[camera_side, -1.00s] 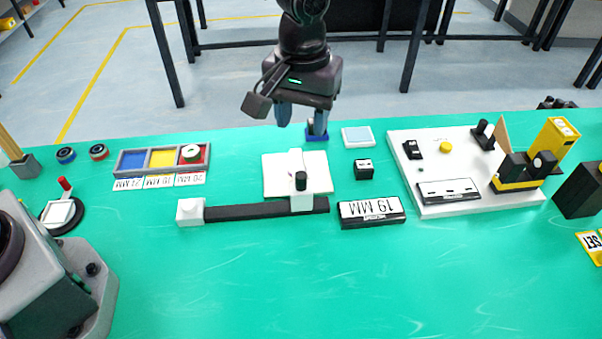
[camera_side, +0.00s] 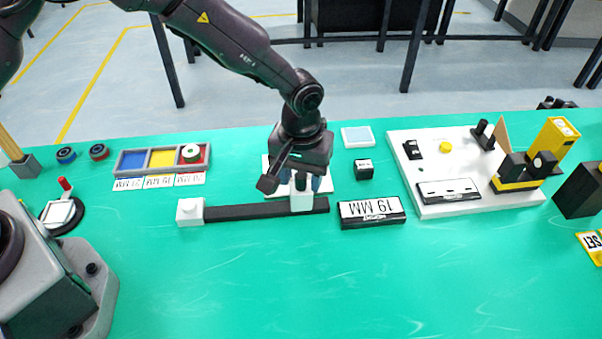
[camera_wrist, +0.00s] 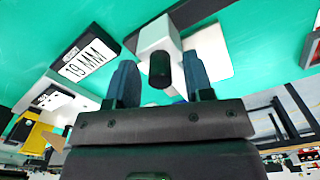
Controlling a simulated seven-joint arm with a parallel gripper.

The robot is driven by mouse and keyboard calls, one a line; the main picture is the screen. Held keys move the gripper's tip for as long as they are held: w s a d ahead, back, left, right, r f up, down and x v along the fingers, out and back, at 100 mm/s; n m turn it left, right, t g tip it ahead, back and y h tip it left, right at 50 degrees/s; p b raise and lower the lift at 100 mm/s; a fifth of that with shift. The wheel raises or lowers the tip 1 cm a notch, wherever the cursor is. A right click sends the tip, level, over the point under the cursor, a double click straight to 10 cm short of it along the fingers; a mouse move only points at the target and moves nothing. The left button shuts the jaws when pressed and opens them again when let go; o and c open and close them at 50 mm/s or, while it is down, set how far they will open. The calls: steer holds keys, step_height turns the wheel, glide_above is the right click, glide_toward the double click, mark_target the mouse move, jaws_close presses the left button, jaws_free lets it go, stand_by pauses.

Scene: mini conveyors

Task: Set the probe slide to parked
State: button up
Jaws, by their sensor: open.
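The probe slide is a white carriage (camera_side: 302,202) with a black knob, at the right end of a dark rail (camera_side: 250,211). A white block (camera_side: 190,211) stands at the rail's left end. My gripper (camera_side: 301,186) is open above the carriage, its fingers on either side of the black knob. In the wrist view the black knob (camera_wrist: 160,70) on the white carriage (camera_wrist: 159,33) shows between the spread fingertips (camera_wrist: 160,82). Whether a finger touches the knob I cannot tell.
A "19 MM" display (camera_side: 371,211) lies just right of the rail, with a small black block (camera_side: 363,169) behind it. A white pad (camera_side: 328,172) is behind the carriage. A white board with fixtures (camera_side: 465,202) is at right. The green table in front is clear.

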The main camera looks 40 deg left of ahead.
jaws_close()
steer(key=s+a, duration=0.9)
steer(key=shift+s+a, duration=0.35)
steer(key=shift+c, duration=0.5)
jaws_free()
steer(key=shift+o, duration=0.5)
steer(key=shift+w+d, duration=0.1)
step_height(320, 180, up, 13)
steer(key=shift+f, duration=0.1)
